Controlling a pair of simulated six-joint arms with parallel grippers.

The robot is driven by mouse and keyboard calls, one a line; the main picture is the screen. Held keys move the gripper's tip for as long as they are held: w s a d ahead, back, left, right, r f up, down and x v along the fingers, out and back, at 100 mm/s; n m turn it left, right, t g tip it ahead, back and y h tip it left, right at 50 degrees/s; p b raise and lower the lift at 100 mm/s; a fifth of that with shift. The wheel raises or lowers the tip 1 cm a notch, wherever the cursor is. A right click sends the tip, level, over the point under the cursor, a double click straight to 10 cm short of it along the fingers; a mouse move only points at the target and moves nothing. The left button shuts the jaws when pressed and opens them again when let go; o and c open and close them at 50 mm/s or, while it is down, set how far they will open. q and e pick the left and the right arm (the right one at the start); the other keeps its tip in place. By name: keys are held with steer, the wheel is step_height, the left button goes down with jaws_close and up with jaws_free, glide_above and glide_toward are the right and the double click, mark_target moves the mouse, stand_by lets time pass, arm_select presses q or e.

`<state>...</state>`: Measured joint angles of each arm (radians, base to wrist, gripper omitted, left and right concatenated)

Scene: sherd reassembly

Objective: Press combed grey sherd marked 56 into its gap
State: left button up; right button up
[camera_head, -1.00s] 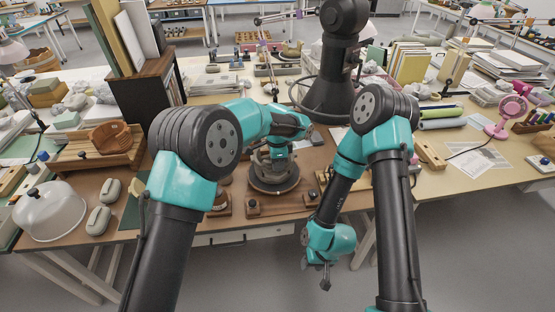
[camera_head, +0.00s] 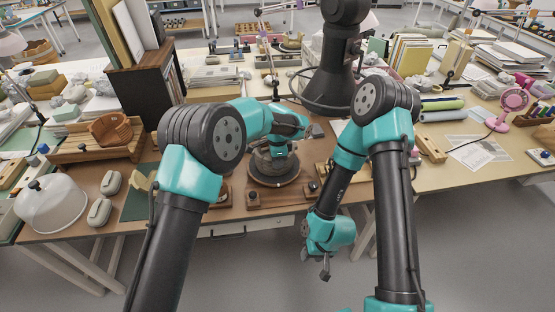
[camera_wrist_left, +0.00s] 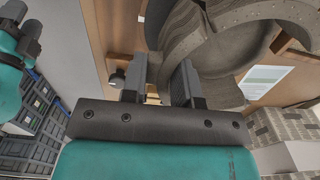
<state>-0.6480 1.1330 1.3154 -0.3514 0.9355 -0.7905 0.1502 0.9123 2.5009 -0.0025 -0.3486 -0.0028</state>
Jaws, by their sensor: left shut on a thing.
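The grey combed pot (camera_wrist_left: 186,32) stands on a dark round turntable (camera_head: 273,177) on the brown bench. In the left wrist view its curved wall and open inside fill the upper right. My left gripper (camera_wrist_left: 161,80) is at the pot's wall, with its two dark fingers shut on the grey sherd. The sherd is mostly hidden between the fingers and against the wall. I cannot read its mark or tell how it sits in the gap. In the head view my left wrist hides much of the pot. My right gripper (camera_head: 325,270) hangs low in front of the bench, apart from everything.
A pink fan (camera_head: 508,105) stands right. Floor in front is free.

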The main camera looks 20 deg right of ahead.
arm_select(q)
steer(key=shift+w, duration=0.35)
stand_by(0.4)
steer(key=shift+f, duration=0.4)
stand_by(1.7)
steer(key=o, duration=0.9)
step_height(320, 180, up, 17)
steer(key=shift+r, duration=0.2)
steer(key=shift+s, duration=0.1)
stand_by(0.6)
